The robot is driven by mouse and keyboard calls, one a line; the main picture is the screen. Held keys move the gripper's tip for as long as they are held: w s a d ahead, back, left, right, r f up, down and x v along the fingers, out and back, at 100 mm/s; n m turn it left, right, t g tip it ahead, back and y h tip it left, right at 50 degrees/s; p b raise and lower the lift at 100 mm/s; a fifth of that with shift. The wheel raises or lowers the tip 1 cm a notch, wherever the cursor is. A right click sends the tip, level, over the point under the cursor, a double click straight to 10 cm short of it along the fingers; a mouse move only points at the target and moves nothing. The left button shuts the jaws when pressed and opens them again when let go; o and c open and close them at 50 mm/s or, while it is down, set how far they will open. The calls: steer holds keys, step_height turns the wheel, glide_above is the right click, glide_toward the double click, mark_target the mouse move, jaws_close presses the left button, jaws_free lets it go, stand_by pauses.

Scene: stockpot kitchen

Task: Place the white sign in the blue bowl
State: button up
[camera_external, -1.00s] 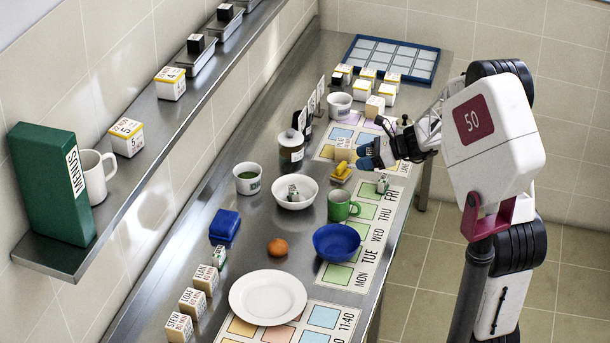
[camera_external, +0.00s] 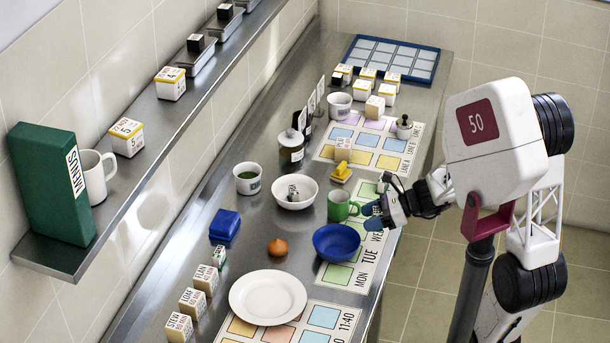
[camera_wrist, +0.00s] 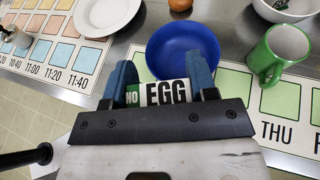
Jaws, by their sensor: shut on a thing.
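The white sign (camera_wrist: 165,93), reading "NO EGG" with a green patch on its left end, is held between the blue fingertips of my gripper (camera_wrist: 163,84) in the wrist view. The external view shows my gripper (camera_external: 374,215) at the right edge of the counter, beside the green mug; the sign is hard to make out there. The blue bowl (camera_external: 336,243) stands on the weekday strip, left of and nearer than my gripper. In the wrist view the bowl (camera_wrist: 183,47) lies just beyond the fingertips, and its inside looks empty.
A green mug (camera_external: 341,205) stands close to the bowl and my fingers. A white bowl (camera_external: 295,192) with something in it, a brown egg-like object (camera_external: 277,247) and a white plate (camera_external: 268,297) are nearby. A yellow object (camera_external: 341,173) sits behind the mug.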

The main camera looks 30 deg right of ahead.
steer(key=s+a+f, duration=0.1)
steer(key=s+a, duration=0.1)
steer(key=s, duration=0.4)
steer(key=shift+s+a, duration=0.15)
steer(key=shift+s, duration=0.2)
steer(key=shift+f, duration=0.1)
glide_above(333, 245)
steer(key=shift+s+f, duration=0.1)
steer(key=shift+f, duration=0.65)
steer(key=shift+f, duration=0.15)
steer(key=shift+f, duration=1.6)
steer(key=shift+f, duration=0.6)
steer(key=o, duration=0.9)
